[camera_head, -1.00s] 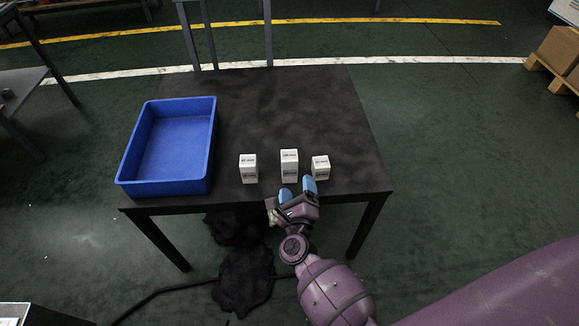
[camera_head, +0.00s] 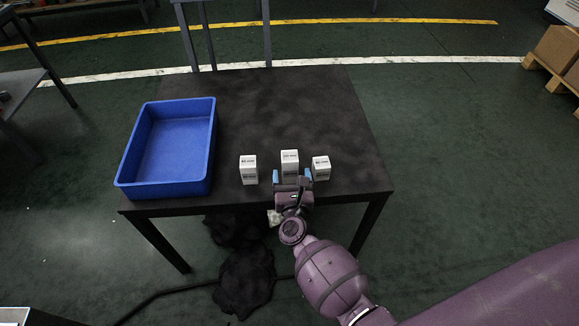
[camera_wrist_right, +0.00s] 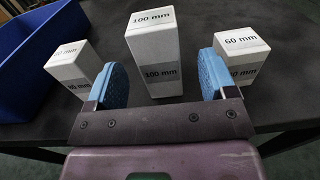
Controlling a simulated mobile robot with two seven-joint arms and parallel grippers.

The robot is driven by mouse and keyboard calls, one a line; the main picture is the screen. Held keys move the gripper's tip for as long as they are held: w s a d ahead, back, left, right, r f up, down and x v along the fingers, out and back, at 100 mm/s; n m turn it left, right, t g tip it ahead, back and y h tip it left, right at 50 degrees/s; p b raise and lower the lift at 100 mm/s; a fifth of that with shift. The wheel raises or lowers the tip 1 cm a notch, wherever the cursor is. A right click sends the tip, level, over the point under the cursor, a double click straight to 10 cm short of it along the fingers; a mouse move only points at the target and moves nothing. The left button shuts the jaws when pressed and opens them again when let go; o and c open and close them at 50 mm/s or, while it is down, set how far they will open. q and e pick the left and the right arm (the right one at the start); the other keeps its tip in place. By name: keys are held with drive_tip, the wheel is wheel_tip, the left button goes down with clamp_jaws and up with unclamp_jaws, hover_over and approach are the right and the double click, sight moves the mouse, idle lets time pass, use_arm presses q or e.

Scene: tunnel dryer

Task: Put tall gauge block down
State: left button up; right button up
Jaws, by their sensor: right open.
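The tall gauge block (camera_head: 290,160), white and marked 100 mm, stands upright on the dark table near its front edge, in the middle of three blocks. It also shows in the right wrist view (camera_wrist_right: 153,45). My right gripper (camera_head: 291,177) is open and empty at the near side of the tall block. In the right wrist view its two blue finger pads (camera_wrist_right: 160,80) are apart, one to each side of the tall block's picture. Whether they reach around its base is unclear. My left gripper is not in view.
A white block (camera_head: 248,170) stands to the left and a shorter 60 mm block (camera_head: 321,168) to the right, close to the right finger. A blue tray (camera_head: 207,170) is at the table's left. The table (camera_head: 300,105) behind the blocks is clear.

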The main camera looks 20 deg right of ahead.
sight(289, 160)
drive_tip(key=shift+x, duration=3)
drive_tip(key=shift+f, duration=0.15)
drive_tip(key=shift+w, duration=0.1)
clamp_jaws()
